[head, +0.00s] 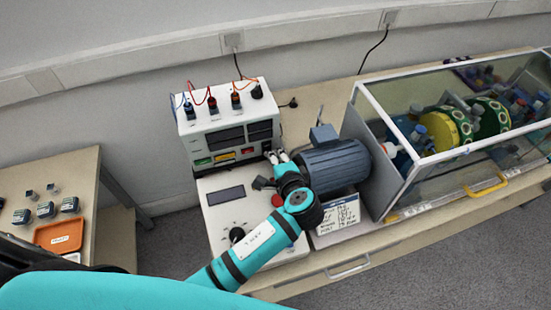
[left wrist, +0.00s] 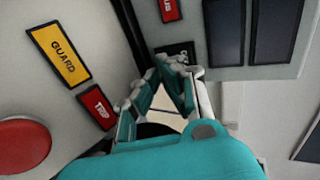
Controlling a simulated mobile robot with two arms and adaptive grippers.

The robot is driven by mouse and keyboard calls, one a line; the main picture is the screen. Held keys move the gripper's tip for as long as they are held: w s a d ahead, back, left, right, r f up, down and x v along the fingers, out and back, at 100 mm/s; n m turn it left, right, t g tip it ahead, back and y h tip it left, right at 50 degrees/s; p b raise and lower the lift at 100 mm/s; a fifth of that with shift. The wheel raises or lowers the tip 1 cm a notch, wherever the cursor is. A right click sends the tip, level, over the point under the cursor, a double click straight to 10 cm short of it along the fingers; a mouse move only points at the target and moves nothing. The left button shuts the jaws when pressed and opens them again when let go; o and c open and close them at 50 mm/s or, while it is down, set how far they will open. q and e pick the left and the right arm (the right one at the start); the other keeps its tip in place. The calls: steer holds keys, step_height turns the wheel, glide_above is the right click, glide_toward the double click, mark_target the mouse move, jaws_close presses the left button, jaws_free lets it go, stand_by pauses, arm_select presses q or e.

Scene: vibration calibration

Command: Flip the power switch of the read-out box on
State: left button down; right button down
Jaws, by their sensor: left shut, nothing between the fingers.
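The read-out box (head: 213,138) is white, with dark displays and green, yellow and red labels on its front. In the left wrist view its front panel (left wrist: 218,72) fills the top. My left gripper (head: 277,155) is shut and empty at the box's lower right front corner. In the left wrist view its fingertips (left wrist: 176,63) are together, just in front of a small black patch (left wrist: 178,47) on the panel. The fingertips partly cover this patch. I cannot make out the power switch or its position, nor whether the fingers touch the panel. My right gripper is not in view.
A white control box (head: 218,213) with a knob and red button (left wrist: 22,146) lies before the read-out box. A blue-grey motor (head: 335,165) stands close right of my gripper, beside a glazed enclosure (head: 395,190). Coloured leads (head: 211,100) plug in on top.

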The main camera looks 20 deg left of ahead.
arm_select(q)
steer(key=shift+w+a+f+b, duration=0.15)
steer(key=shift+f+b, duration=0.3)
steer(key=shift+b, duration=0.1)
steer(key=shift+r+p, duration=0.35)
steer(key=shift+p, duration=0.1)
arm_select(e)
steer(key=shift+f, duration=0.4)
arm_select(q)
steer(key=shift+r, duration=0.15)
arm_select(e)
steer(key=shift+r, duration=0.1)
